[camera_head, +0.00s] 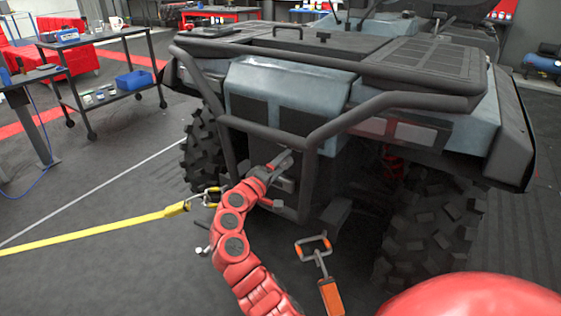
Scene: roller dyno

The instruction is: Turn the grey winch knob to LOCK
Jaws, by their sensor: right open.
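My right gripper (283,160) is at the front of the dark off-road vehicle (300,75), just below its front panel and inside the tubular bumper frame. Its jaws are open, and I see nothing held between them. A small grey part (284,183) shows right behind and below the gripper, in the winch area. I cannot tell whether it is the grey winch knob, and no LOCK mark is readable. The gripper and wrist cover part of this area. My left gripper is not in view.
A yellow strap (110,229) runs from the left to a metal hook (211,196) beside my right arm. A black cart (105,80) with a blue bin stands back left. The floor at left is mostly clear.

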